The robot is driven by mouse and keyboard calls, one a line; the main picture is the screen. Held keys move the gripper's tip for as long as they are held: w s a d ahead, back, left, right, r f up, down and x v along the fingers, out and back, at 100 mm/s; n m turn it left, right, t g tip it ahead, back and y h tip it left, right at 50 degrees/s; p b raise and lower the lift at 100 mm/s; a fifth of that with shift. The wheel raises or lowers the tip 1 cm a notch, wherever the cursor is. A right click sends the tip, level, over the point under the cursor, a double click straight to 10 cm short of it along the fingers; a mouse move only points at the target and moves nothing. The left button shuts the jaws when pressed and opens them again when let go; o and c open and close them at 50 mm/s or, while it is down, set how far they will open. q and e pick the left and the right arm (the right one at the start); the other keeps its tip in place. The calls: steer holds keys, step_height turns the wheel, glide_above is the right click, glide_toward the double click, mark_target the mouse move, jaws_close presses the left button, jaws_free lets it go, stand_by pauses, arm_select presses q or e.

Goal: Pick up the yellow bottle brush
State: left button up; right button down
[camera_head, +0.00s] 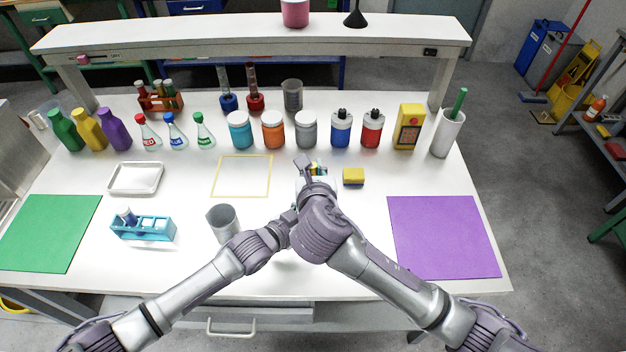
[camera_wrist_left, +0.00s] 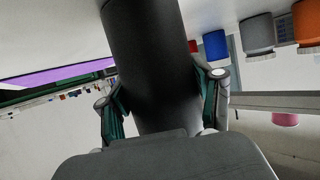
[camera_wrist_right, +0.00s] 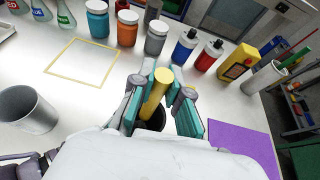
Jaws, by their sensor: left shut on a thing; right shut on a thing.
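The yellow bottle brush shows in the right wrist view as a yellow handle (camera_wrist_right: 158,88), its lower part going into a dark round opening (camera_wrist_right: 153,120). My right gripper (camera_wrist_right: 162,94) is shut on the handle, its teal pads on either side. In the left wrist view my left gripper (camera_wrist_left: 162,92) is shut on a dark grey cylinder (camera_wrist_left: 150,50), which seems to be the brush's holder. In the head view my right gripper (camera_head: 315,170) is at the table's middle. My right arm hides most of the brush, holder and left gripper there; bristles are not visible.
A grey beaker (camera_head: 223,222) stands left of my grippers and a yellow sponge (camera_head: 353,176) right. A yellow frame (camera_head: 242,156) lies behind left. Jars and bottles line the back. The purple mat (camera_head: 443,236) and green mat (camera_head: 48,232) are bare.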

step_height(320, 180, up, 17)
stand_by(0.4)
arm_select(q)
steer(key=o, duration=1.2)
